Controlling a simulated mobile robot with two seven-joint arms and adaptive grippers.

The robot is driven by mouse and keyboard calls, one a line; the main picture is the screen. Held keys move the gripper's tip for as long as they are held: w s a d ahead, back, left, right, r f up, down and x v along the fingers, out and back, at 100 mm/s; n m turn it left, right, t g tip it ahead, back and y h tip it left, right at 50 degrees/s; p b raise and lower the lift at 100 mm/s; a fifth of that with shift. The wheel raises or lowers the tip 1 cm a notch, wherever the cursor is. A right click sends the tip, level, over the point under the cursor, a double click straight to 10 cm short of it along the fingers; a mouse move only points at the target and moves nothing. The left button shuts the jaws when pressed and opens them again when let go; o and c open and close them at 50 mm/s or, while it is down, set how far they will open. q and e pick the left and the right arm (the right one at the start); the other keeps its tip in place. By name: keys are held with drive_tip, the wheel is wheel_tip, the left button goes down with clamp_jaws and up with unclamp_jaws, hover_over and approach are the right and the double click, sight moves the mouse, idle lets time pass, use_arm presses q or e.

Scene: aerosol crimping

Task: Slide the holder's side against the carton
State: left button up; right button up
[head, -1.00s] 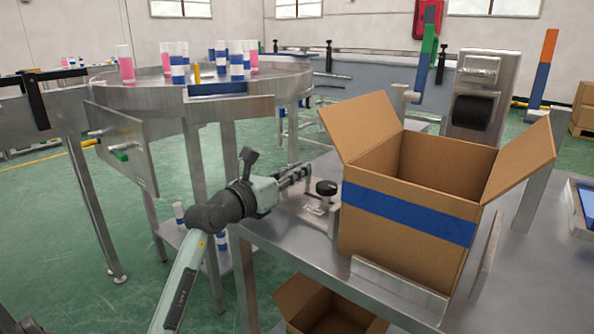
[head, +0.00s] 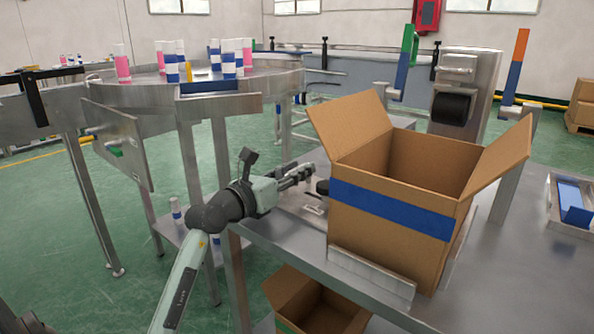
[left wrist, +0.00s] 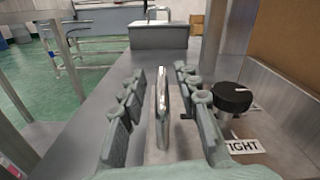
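The carton (head: 390,209), open with flaps up and a blue band, stands on the metal table. Its brown wall shows at the right in the left wrist view (left wrist: 289,35). A low metal side plate of the holder (left wrist: 280,95) stands along it; whether they touch is unclear. A front metal rail (head: 370,275) runs low before the carton. My left gripper (head: 303,174) is left of the carton. In the left wrist view its fingers (left wrist: 165,105) are open on both sides of an upright shiny metal tab (left wrist: 162,108), with gaps visible. My right gripper is not in view.
A black knob (left wrist: 232,97) stands close right of the gripper, beside a partly hidden label (left wrist: 243,146) reading "IGHT". A round table (head: 215,85) holds pink and blue-white cans. A blue item lies in a tray (head: 572,205) at the right. Another carton (head: 315,305) is below the table.

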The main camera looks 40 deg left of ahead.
use_arm(q)
drive_tip(key=shift+s, duration=0.1)
drive_tip(key=s, duration=1.1)
drive_tip(key=shift+s+a, duration=0.4)
